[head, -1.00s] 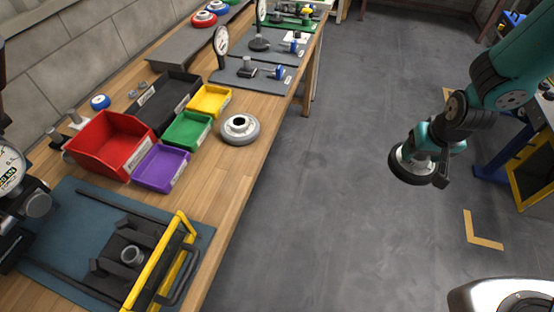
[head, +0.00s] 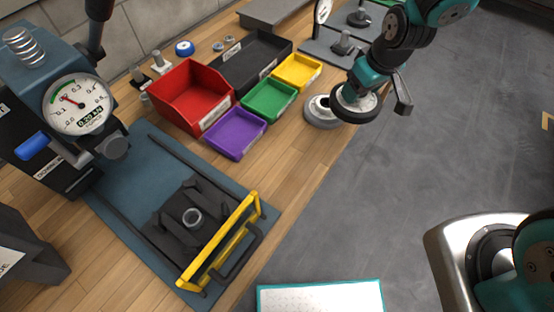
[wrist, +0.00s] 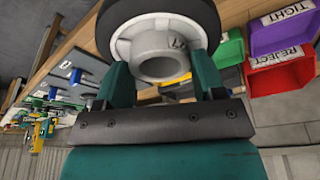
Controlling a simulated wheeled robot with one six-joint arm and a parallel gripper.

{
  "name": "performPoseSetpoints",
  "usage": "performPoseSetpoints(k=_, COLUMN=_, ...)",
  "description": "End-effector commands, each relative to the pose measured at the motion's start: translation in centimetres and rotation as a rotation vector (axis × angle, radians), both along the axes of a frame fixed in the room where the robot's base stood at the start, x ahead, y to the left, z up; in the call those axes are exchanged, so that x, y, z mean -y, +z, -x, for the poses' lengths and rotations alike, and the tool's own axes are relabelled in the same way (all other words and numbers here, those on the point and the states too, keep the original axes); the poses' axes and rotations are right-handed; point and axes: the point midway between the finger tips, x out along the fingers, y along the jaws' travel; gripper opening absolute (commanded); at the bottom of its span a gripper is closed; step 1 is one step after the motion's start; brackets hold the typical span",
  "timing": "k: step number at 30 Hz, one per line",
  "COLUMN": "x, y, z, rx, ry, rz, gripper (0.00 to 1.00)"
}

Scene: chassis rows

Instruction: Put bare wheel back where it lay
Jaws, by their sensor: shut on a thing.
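My gripper (head: 364,86) is shut on the bare wheel (head: 350,110), which has a dark tyre, a pale rim and a grey hub. The wheel is held tilted in the air by the bench's right edge. In the wrist view my gripper (wrist: 161,84) has its two teal fingers on either side of the grey hub of the wheel (wrist: 163,46); a small dark mark shows on the hub. A second, grey wheel (head: 313,116) lies on the wooden bench (head: 305,178), just left of the held wheel and partly hidden by it.
Red (head: 187,98), purple (head: 236,134), green (head: 268,100) and yellow (head: 297,71) bins and a dark tray (head: 250,60) stand left of the wheels. A yellow-handled fixture (head: 225,245) and a dial press (head: 80,105) are nearer. Bench between purple bin and edge is clear.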

Motion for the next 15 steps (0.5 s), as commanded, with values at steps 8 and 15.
performPoseSetpoints(k=8, x=-13.2, y=5.5, z=3.4, rx=0.012, ry=0.865, rz=-0.002, gripper=0.22)
performPoseSetpoints(k=15, x=-17.2, y=8.7, z=6.8, rx=0.003, ry=1.274, rz=-0.001, gripper=0.22)
